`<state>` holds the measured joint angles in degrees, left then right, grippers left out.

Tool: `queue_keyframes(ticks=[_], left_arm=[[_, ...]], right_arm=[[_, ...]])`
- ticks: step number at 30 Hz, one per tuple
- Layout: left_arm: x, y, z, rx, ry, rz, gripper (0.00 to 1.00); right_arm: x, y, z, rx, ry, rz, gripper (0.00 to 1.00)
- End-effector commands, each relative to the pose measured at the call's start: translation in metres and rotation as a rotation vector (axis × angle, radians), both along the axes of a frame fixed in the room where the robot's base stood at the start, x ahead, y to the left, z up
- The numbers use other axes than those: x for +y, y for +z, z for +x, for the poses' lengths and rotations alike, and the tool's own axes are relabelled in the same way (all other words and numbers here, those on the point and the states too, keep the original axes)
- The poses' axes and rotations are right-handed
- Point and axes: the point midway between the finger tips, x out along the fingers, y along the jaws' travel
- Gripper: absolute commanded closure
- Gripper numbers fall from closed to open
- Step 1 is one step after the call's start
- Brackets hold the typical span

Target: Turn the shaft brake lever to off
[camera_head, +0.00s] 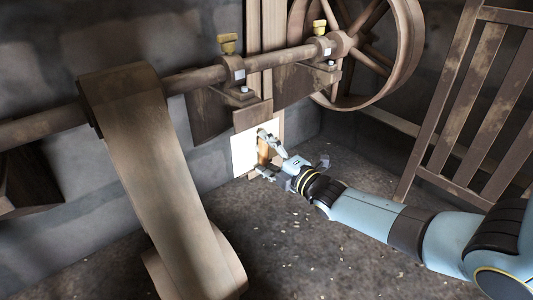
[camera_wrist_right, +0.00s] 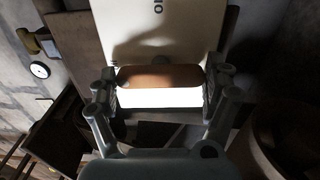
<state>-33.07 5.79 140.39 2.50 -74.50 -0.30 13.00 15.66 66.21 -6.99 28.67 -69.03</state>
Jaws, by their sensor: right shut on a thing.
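The shaft brake lever (camera_head: 263,152) shows as an orange-brown handle in front of a white plate (camera_head: 241,155) on the wall, below the shaft. My right gripper (camera_head: 265,153) reaches it from the right, with one finger above the handle and one below. In the right wrist view the brown handle (camera_wrist_right: 160,76) spans the space between the two fingers (camera_wrist_right: 160,92), and the gripper is shut on it. The white plate (camera_wrist_right: 150,28) behind carries dark marks, only partly visible. The lever's pivot is hidden. My left gripper is not in view.
A long shaft (camera_head: 195,80) with bearing blocks runs above the plate. A wide belt (camera_head: 150,165) hangs at left, and a large spoked wheel (camera_head: 410,55) stands at the back. A slatted wooden guard (camera_head: 460,105) is at right. The floor (camera_head: 290,245) in front is clear.

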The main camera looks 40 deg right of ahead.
Motion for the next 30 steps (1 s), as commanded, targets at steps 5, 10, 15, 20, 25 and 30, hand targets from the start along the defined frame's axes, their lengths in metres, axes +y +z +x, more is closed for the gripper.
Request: queue_keyframes(ticks=[5,10,15,20,25,30], left_arm=[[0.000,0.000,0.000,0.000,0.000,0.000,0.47],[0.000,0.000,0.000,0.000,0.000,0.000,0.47],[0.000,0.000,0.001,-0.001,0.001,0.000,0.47],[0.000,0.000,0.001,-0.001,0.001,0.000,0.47],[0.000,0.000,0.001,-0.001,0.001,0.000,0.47],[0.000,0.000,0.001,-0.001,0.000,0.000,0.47]], right_arm=[[0.000,-0.002,-0.001,0.005,0.000,-0.002,0.00],[0.000,-0.001,-0.001,0.003,0.000,-0.001,0.00],[-0.001,-0.002,-0.006,0.004,0.000,-0.001,0.00],[-0.002,-0.002,-0.032,0.006,0.001,-0.001,0.00],[-0.005,-0.002,-0.071,0.006,0.002,-0.002,0.00],[-0.007,-0.002,-0.102,0.005,0.002,-0.002,0.00]])
